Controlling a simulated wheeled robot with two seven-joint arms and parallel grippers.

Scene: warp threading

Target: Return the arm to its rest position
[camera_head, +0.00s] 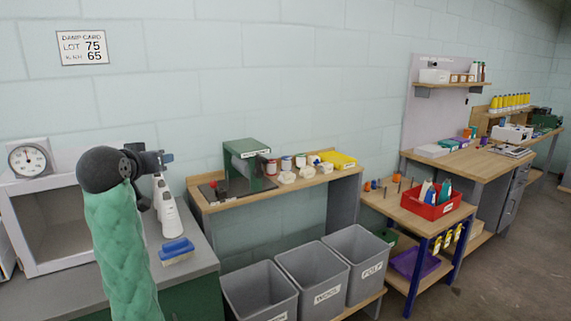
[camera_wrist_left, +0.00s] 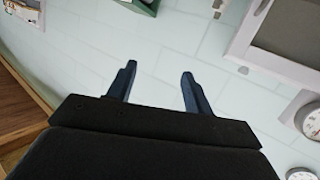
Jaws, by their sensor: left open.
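My left arm (camera_head: 122,235), in a green sleeve, rises from the bottom of the head view over the grey counter. Its black wrist is bent and its left gripper (camera_head: 166,157) points to the right, above the counter. In the left wrist view the two dark blue fingers of the left gripper (camera_wrist_left: 157,78) stand apart with nothing between them; pale wall shows behind. My right gripper is in neither view.
A grey open-fronted box (camera_head: 48,225) with a dial (camera_head: 30,158) on top stands left of my arm. A white device (camera_head: 168,208) and a blue-topped brush (camera_head: 177,248) are close by on the counter. Grey bins (camera_head: 312,278) and wooden benches (camera_head: 470,160) lie to the right.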

